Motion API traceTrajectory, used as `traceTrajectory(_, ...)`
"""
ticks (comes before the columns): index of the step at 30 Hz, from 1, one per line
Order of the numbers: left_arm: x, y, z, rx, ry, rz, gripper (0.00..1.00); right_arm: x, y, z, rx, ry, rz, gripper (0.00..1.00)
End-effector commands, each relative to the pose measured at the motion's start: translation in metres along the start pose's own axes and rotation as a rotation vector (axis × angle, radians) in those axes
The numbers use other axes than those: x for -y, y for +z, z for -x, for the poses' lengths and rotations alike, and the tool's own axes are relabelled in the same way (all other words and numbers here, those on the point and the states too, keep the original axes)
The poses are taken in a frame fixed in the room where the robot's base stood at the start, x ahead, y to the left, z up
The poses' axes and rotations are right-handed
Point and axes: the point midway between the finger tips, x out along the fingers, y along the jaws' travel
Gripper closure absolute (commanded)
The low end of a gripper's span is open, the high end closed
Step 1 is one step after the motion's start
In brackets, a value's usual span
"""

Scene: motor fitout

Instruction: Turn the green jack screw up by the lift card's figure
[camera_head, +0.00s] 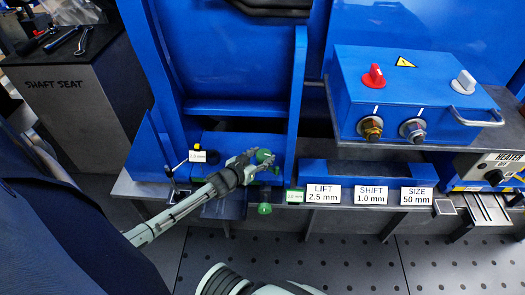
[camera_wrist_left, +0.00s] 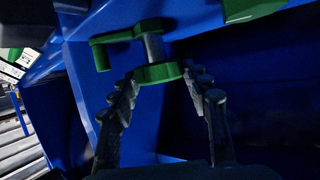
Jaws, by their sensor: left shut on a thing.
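The green jack screw (camera_head: 264,209) stands at the front edge of the blue frame in the head view, partly hidden behind my left gripper. In the left wrist view its green disc (camera_wrist_left: 158,73), grey shaft and green crank arm show. My left gripper (camera_head: 260,162) comes in from the left and is shut on the jack screw, one finger at each side of the green disc. The lift card (camera_head: 323,194) reads "LIFT 2.5 mm". A small green-edged readout (camera_head: 293,197) sits right of the screw; its figure is too small to read. My right gripper is out of view.
Cards for shift (camera_head: 371,195), "1.0 mm", and size (camera_head: 417,196), "50 mm", stand right of the lift card. A black knob with a small readout (camera_head: 198,156) is left of my gripper. Blue uprights rise behind it. A blue control box (camera_head: 420,85) stands at right.

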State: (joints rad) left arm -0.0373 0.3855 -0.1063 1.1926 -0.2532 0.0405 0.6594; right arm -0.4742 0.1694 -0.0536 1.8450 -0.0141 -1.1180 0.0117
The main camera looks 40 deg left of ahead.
Motion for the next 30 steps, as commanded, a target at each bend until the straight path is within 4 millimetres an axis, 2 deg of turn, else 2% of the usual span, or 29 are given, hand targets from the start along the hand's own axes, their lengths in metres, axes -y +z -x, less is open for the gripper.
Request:
traceTrajectory(1, 0.006, -0.004, 0.0, 0.0, 0.039, -0.029, 0.82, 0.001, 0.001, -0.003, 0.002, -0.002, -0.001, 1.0)
traceTrajectory(4, 0.007, -0.002, -0.002, -0.001, 0.125, -0.064, 0.82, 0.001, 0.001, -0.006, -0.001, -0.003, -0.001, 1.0)
traceTrajectory(8, 0.009, 0.0, -0.003, -0.002, 0.23, -0.107, 0.82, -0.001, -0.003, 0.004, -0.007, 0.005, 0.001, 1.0)
traceTrajectory(21, 0.01, -0.001, -0.005, -0.004, 0.473, -0.2, 0.82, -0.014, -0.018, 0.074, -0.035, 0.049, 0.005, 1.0)
traceTrajectory(30, 0.009, -0.002, -0.004, -0.003, 0.523, -0.218, 0.82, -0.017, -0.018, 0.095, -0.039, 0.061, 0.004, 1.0)
